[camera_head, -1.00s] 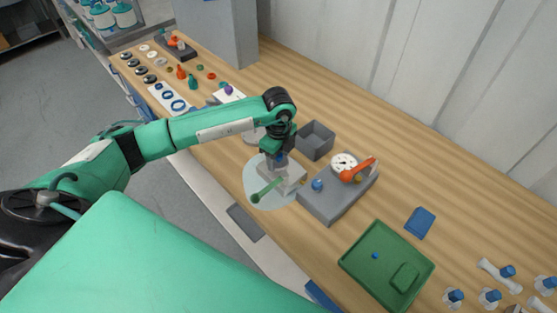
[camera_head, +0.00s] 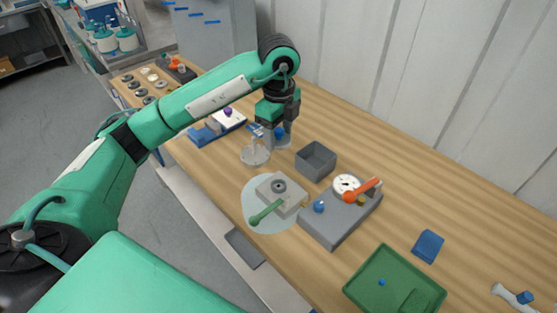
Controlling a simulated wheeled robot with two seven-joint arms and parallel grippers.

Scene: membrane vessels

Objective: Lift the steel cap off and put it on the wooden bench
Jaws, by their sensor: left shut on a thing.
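My left gripper (camera_head: 279,130) points down over the far part of the wooden bench (camera_head: 400,190). It is shut on a small greyish piece with a blue part, seemingly the steel cap (camera_head: 282,143); the fingers partly hide it. I cannot tell whether its underside touches the bench. The grey block-shaped vessel (camera_head: 292,198) with a green handle (camera_head: 266,212) stands on a pale round mat (camera_head: 252,195). A dark ring-shaped opening shows on its top, with nothing over it. My right gripper is not in view.
A grey open box (camera_head: 316,160) stands just right of the gripper. A clear round dish (camera_head: 255,155) lies to its left. A grey gauge unit (camera_head: 335,222) with an orange lever and a green tray (camera_head: 395,280) are nearer. The bench along the wall is clear.

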